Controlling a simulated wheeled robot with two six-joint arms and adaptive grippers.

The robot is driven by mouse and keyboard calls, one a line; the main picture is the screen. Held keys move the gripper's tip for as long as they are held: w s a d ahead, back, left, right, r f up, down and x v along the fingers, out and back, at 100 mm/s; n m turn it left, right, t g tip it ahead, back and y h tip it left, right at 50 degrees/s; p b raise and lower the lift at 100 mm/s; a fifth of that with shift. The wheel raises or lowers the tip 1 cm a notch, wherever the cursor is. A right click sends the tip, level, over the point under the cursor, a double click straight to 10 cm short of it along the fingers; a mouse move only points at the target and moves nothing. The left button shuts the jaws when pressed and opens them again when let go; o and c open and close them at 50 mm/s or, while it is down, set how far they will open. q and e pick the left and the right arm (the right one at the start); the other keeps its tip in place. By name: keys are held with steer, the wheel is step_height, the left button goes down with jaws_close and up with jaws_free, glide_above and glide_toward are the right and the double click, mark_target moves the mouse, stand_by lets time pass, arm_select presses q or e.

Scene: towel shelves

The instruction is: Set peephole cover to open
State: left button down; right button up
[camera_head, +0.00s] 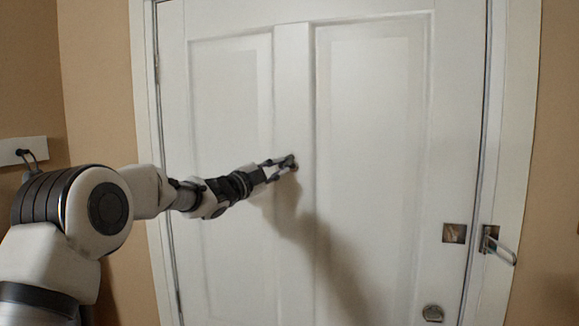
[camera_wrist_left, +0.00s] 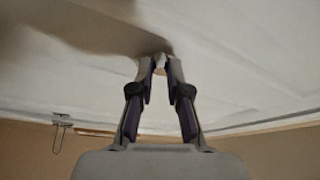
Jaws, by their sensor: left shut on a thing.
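The white door (camera_head: 370,150) fills the middle of the head view, with the peephole cover (camera_head: 296,166) small on its central upright. My left gripper (camera_head: 287,166) reaches in from the left and has its fingertips at the cover, shut on it. The fingers hide most of the cover, so I cannot tell how it is turned. In the left wrist view the fingertips (camera_wrist_left: 161,66) meet at the door face, with a small light brownish piece (camera_wrist_left: 159,71) between them. My right gripper is not in view.
A metal latch (camera_head: 497,244) sits on the right door frame, beside a square plate (camera_head: 454,233) on the door. A round knob (camera_head: 433,313) is low on the right. A hook on a white strip (camera_head: 24,152) is on the left wall.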

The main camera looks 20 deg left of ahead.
arm_select(q)
steer(key=r+m+g, duration=0.1)
steer(key=m, duration=0.2)
steer(key=r+m+g+p, duration=0.1)
steer(key=m, duration=0.1)
steer(key=a+r+m+g+y, duration=0.1)
steer(key=m, duration=0.2)
steer(key=shift+m, duration=0.3)
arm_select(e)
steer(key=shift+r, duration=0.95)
arm_select(q)
steer(key=shift+r, duration=0.1)
steer(key=c, duration=1.1)
jaws_free()
steer(key=shift+c, duration=0.2)
steer(key=shift+w+d, duration=0.1)
steer(key=shift+d, duration=0.05)
glide_toward(286, 156)
steer(key=a+f+v, duration=0.1)
steer(key=v, duration=0.4)
steer(key=shift+d+r, duration=0.1)
steer(key=shift+r, duration=0.55)
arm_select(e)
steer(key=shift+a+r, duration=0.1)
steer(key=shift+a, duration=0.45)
